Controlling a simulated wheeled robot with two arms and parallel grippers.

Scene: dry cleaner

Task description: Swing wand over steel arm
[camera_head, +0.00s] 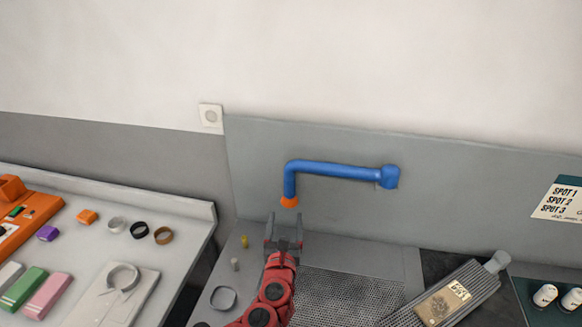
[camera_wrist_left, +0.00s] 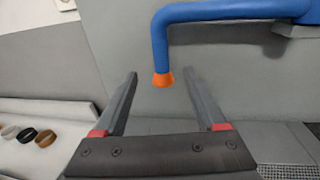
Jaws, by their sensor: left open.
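The wand is a blue pipe (camera_head: 335,171) that reaches from a mount on the grey back panel, then bends down to an orange tip (camera_head: 289,202). My left gripper (camera_head: 284,218) is open and empty, just below the orange tip in the head view. In the left wrist view the wand's downward part (camera_wrist_left: 159,48) appears between the two open fingers (camera_wrist_left: 160,85); I cannot tell whether it is in depth between them. The steel arm (camera_head: 480,272) is a long grey perforated board at the right with a tan labelled cloth on it. My right gripper is out of view.
A mesh grille (camera_head: 345,297) lies in the worktop below the wand. A grey ring (camera_head: 223,297) and small pegs stand left of my arm. The left table (camera_head: 180,205) holds coloured blocks and rings. White spools (camera_head: 545,294) stand at the far right.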

